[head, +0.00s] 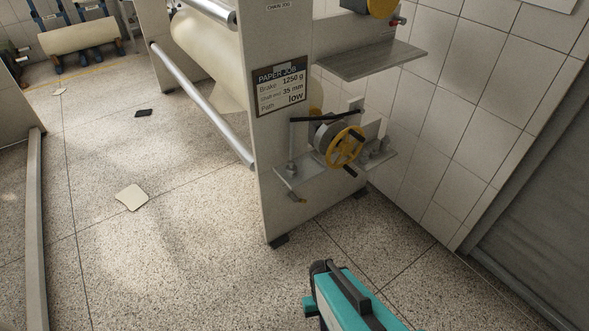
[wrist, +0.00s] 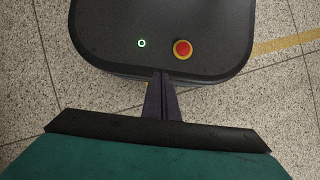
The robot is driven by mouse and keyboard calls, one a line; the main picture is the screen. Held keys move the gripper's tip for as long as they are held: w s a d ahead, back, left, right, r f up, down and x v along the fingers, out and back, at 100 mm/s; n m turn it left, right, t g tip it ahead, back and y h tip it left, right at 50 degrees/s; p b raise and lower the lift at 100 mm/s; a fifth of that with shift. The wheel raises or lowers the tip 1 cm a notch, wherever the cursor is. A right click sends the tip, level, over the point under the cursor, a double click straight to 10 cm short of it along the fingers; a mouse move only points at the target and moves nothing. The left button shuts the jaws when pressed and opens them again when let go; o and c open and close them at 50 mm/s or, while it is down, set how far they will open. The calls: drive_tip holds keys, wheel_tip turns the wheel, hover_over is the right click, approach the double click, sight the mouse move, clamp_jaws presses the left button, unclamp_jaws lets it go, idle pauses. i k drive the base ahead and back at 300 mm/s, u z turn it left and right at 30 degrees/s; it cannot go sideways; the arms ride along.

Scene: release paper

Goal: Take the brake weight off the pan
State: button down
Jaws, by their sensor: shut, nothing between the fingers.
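My gripper (wrist: 161,112) shows in the wrist view with its dark fingers together and nothing between them. In the head view its teal and black housing (head: 345,298) is at the bottom, well short of the machine; the fingertips cannot be made out there. On the machine's end, a black lever (head: 318,118) sits above a yellow handwheel (head: 345,147). A thin rod (head: 291,138) hangs from the lever's left end to small grey metal parts low down. The pan and brake weight are too small there to tell apart surely.
A grey shelf (head: 370,60) juts out above the handwheel. A small ledge (head: 384,160) holds small metal pieces. A job sign (head: 280,86) reads brake 1250 g. A tiled wall (head: 440,120) is close at right.

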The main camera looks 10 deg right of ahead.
sight(292, 169)
drive_tip(key=u, duration=0.15)
drive_tip(key=k, duration=0.75)
drive_tip(key=u, duration=0.55)
drive_tip(key=k, duration=0.6)
drive_tip(key=u, duration=1)
drive_tip(key=i, duration=1.6)
drive_tip(key=z, duration=0.5)
drive_tip(key=i, duration=0.8)
drive_tip(key=z, duration=0.35)
